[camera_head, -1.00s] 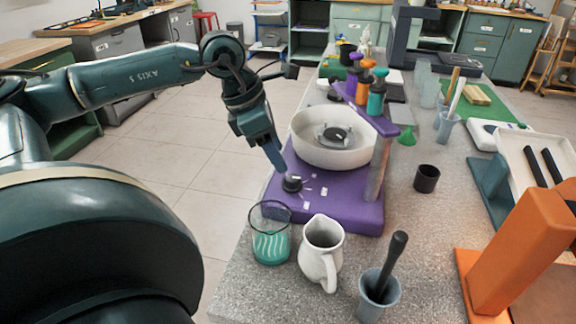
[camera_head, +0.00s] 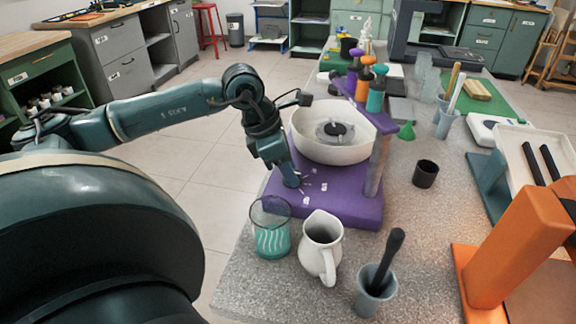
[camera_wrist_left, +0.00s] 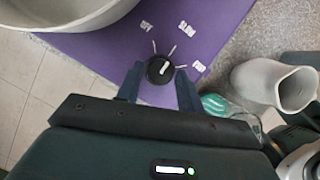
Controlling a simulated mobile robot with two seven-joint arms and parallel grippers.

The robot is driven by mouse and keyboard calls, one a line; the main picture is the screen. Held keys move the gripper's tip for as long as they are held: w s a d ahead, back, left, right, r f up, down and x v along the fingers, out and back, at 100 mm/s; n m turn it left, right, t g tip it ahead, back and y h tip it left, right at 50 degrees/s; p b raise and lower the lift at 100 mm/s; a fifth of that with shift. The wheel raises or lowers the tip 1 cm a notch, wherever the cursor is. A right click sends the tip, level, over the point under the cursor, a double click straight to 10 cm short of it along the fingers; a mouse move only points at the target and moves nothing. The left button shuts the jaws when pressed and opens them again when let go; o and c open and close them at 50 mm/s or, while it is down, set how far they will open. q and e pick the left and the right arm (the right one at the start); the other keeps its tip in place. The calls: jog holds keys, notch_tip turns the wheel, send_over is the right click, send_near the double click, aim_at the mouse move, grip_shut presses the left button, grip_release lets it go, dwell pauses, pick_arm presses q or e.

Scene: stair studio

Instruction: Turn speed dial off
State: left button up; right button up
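The speed dial (camera_wrist_left: 159,71) is a round black knob with a white pointer mark on a purple base (camera_head: 345,212). In the left wrist view the mark points up and right, roughly towards the label that seems to read SLOW. My left gripper (camera_wrist_left: 160,76) is open, with one finger on each side of the dial and small gaps showing. In the head view the left gripper (camera_head: 290,180) reaches down over the dial, mostly hiding it. My right gripper is not in view.
A white round bowl (camera_head: 330,148) stands just behind the dial. A black cup (camera_head: 425,174) and an orange stand (camera_head: 525,240) are to the right.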

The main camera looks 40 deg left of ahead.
pick_arm(q)
jog(key=c, duration=0.6)
jog(key=shift+c, duration=0.2)
jog(key=shift+n, duration=0.3)
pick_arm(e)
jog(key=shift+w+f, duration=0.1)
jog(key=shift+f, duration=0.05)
pick_arm(q)
jog(key=shift+d+f+n+y+b, duration=0.1)
jog(key=shift+n+y+b, duration=0.3)
jog(key=shift+n+b, duration=0.5)
jog(key=n+t+y+b, duration=0.1)
jog(key=n, duration=0.2)
jog(key=shift+d, duration=0.15)
jog(key=shift+n+y+b, duration=0.3)
jog(key=shift+n+b, duration=0.05)
jog(key=shift+n, duration=0.45)
jog(key=shift+s+d+n+y, duration=0.1)
jog(key=shift+n+y, duration=0.3)
jog(key=shift+n, duration=0.5)
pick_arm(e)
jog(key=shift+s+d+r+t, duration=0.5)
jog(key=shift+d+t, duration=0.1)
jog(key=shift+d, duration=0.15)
